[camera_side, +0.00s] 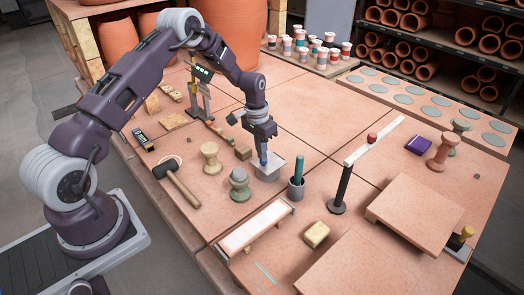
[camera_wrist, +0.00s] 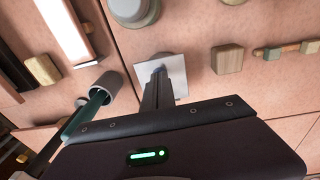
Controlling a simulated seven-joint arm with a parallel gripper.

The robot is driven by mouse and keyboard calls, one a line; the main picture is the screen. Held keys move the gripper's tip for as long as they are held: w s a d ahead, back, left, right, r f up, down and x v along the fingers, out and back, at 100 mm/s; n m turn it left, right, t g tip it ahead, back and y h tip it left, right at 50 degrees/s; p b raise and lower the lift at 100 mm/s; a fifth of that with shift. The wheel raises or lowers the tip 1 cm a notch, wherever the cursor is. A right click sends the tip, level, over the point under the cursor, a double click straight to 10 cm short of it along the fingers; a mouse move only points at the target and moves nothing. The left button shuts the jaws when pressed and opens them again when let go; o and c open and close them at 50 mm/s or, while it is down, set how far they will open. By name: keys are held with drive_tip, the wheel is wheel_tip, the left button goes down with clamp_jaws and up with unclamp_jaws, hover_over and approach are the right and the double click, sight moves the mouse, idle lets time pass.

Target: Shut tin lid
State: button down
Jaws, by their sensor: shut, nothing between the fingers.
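The tin (camera_side: 268,174) is a small pale grey box on the table, below my gripper. In the wrist view its light square top (camera_wrist: 177,72) shows behind the fingers. My gripper (camera_side: 264,162) points down with its fingers shut and empty, the tips at or just over the tin's top. In the wrist view my gripper (camera_wrist: 157,72) covers part of that top. I cannot tell whether the tips touch it, nor how far the lid is open or shut.
A grey cup with a green-handled tool (camera_side: 297,186) stands close right of the tin. A wooden block (camera_side: 243,153), a grey-green pot (camera_side: 239,186) and a mallet (camera_side: 178,184) are to the left. The table behind the tin is fairly clear.

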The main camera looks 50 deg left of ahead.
drive_tip(key=shift+r, duration=1)
drive_tip(key=s+d+r, duration=0.2)
drive_tip(key=s+r, duration=0.1)
drive_tip(key=r, duration=0.5)
drive_tip(key=s+d+r+t, duration=0.1)
drive_tip(key=s+r, duration=0.1)
drive_tip(key=r, duration=0.6)
drive_tip(key=s+d+r, duration=0.2)
drive_tip(key=s+r, duration=0.1)
drive_tip(key=r, duration=0.5)
drive_tip(key=s+d+r+t+y, duration=0.15)
drive_tip(key=s+d+r, duration=0.25)
drive_tip(key=s+r, duration=0.45)
drive_tip(key=s+d+f+t, duration=0.1)
drive_tip(key=s+d, duration=0.1)
drive_tip(key=s, duration=0.6)
drive_tip(key=s+d+f+t, duration=0.1)
drive_tip(key=s+d, duration=0.1)
drive_tip(key=s, duration=0.7)
drive_tip(key=shift+f+h, duration=0.25)
drive_tip(key=shift+h, duration=0.2)
drive_tip(key=shift+s, duration=0.1)
